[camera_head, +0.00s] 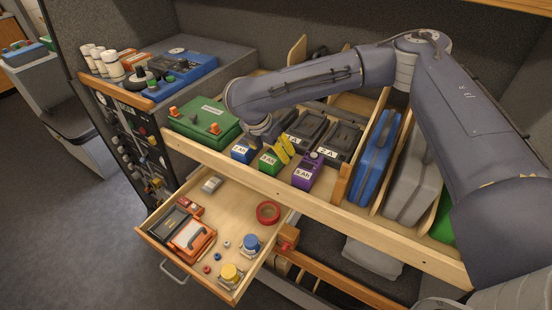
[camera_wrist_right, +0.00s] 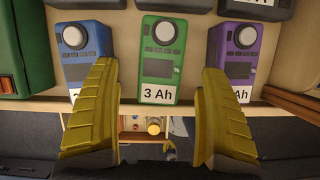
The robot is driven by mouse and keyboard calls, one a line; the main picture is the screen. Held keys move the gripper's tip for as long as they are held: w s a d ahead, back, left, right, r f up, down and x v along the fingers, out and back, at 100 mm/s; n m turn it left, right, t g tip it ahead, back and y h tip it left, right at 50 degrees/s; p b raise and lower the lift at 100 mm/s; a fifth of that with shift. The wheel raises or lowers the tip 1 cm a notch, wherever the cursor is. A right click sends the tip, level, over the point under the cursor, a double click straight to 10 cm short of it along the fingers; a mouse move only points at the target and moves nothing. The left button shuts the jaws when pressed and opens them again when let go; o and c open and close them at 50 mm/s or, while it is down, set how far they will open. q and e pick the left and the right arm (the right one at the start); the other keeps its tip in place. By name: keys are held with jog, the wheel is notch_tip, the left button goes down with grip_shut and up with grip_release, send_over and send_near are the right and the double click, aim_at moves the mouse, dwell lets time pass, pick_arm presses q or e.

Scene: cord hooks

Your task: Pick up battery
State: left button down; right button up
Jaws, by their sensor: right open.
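Three batteries stand in a row on the wooden shelf. The blue battery (camera_head: 241,152) is on the left, the green battery (camera_head: 267,162) in the middle and the purple battery (camera_head: 306,173) on the right. In the right wrist view, the green battery (camera_wrist_right: 159,52) is labelled 3 Ah and lies ahead between the yellow fingers. The blue battery (camera_wrist_right: 78,42) and purple battery (camera_wrist_right: 233,45) flank it there. My right gripper (camera_head: 283,148) is open and empty, close to the green battery; contact is not clear. My left gripper is out of view.
Black chargers (camera_head: 309,128) stand behind the batteries. A green case (camera_head: 203,122) is to the left, and a blue case (camera_head: 375,158) stands upright to the right. Below, an open drawer (camera_head: 232,197) holds red tape (camera_head: 268,212), an orange box (camera_head: 193,243) and small parts.

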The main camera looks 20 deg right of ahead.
aim_at(275, 153)
jog(key=shift+x, duration=2.5)
jog(key=shift+c, duration=0.5)
jog(key=c, duration=1.6)
